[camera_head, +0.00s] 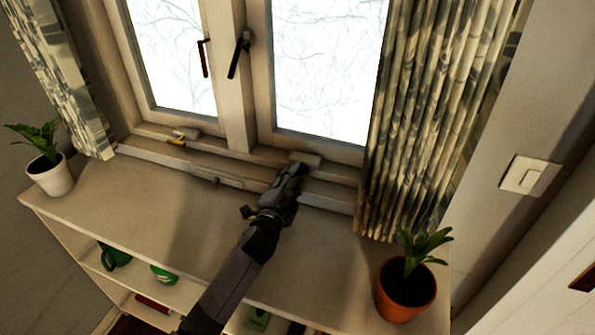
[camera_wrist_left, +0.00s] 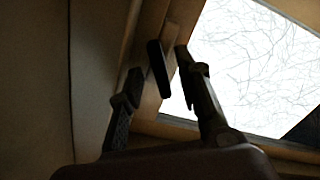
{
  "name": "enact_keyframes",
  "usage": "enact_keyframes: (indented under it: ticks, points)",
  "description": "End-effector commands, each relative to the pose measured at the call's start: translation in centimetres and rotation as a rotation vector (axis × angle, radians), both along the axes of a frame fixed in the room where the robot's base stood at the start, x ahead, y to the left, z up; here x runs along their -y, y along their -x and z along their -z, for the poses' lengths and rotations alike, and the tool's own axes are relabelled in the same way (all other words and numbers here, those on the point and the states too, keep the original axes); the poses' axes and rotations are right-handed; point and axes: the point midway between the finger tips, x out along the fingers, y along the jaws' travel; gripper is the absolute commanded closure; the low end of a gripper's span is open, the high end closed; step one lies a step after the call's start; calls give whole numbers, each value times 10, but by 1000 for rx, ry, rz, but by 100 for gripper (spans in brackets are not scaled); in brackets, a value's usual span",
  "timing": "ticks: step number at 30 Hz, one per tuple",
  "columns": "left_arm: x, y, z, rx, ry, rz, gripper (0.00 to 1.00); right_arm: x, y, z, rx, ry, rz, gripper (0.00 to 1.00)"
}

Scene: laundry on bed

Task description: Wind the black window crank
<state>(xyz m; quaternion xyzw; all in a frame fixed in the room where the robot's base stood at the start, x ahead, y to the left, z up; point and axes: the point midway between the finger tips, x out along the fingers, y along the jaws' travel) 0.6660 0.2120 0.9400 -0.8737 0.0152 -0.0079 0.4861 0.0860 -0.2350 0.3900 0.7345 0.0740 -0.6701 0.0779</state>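My left gripper (camera_head: 293,174) reaches over the shelf top to the sill below the right window pane. It is at a light crank base (camera_head: 305,158) on the lower frame and hides what lies in front of that base. In the left wrist view, a short black bar (camera_wrist_left: 158,68), which looks like the crank's handle, shows between the two spread fingers of the gripper (camera_wrist_left: 160,62). Gaps show on both sides, so the gripper looks open; whether a finger touches the bar cannot be told. My right gripper is not in view.
Two black window handles, one left (camera_head: 203,58) and one right (camera_head: 239,55), sit higher up. Another crank base (camera_head: 186,133) is on the left sill. A terracotta pot (camera_head: 405,294) and curtain (camera_head: 425,120) stand right; a white pot (camera_head: 49,178) stands left.

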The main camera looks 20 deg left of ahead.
Motion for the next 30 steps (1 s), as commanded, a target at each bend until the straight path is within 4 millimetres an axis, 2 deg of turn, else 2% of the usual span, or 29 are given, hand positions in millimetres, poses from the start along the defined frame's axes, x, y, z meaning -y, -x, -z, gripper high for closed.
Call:
enact_keyframes:
  ticks: [6,17,30]
  points:
    - [1,-22,0,0,-1,0,68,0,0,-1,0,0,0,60]
    - [1,-27,0,0,-1,0,68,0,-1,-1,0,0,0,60]
    - [1,-26,0,0,-1,0,96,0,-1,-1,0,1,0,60]
